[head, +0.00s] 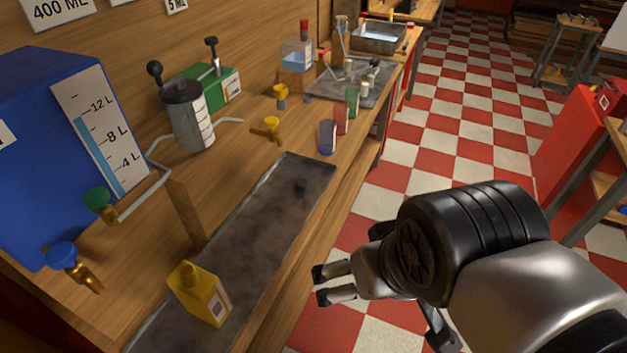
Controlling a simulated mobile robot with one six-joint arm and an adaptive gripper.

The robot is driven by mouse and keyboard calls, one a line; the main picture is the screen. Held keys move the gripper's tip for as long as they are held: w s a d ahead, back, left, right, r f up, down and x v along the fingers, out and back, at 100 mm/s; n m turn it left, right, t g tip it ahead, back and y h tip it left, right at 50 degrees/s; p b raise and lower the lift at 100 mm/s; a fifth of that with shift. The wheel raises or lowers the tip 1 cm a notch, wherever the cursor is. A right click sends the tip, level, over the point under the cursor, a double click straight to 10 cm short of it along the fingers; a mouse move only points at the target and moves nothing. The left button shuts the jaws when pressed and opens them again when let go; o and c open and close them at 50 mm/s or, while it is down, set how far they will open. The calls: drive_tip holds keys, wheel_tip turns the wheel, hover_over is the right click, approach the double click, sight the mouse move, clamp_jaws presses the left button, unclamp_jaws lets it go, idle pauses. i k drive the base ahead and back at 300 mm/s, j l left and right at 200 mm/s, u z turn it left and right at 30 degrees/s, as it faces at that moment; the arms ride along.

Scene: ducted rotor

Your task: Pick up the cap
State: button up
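My gripper (322,285) is in front of the bench, to the right of the tray and nearer to me than the dark piece. Its two fingertips are apart, with nothing visible between them, and it touches nothing. A yellow bottle (200,294) stands on the near end of the tray.
A blue tank (60,150) with taps stands at the left. A grey canister (187,115) and green box (215,90) are behind the tray. A blue can (327,137) and yellow tap (267,129) are beyond it. The tray's middle is clear.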

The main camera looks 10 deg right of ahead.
sight(300, 183)
drive_tip(key=u, duration=1.25)
drive_tip(key=i+l, duration=0.2)
drive_tip(key=l, duration=0.2)
drive_tip(key=i+l+z, duration=0.1)
drive_tip(key=l, duration=0.3)
drive_tip(key=i+l, duration=0.55)
drive_tip(key=l, duration=0.2)
drive_tip(key=k+z, duration=0.05)
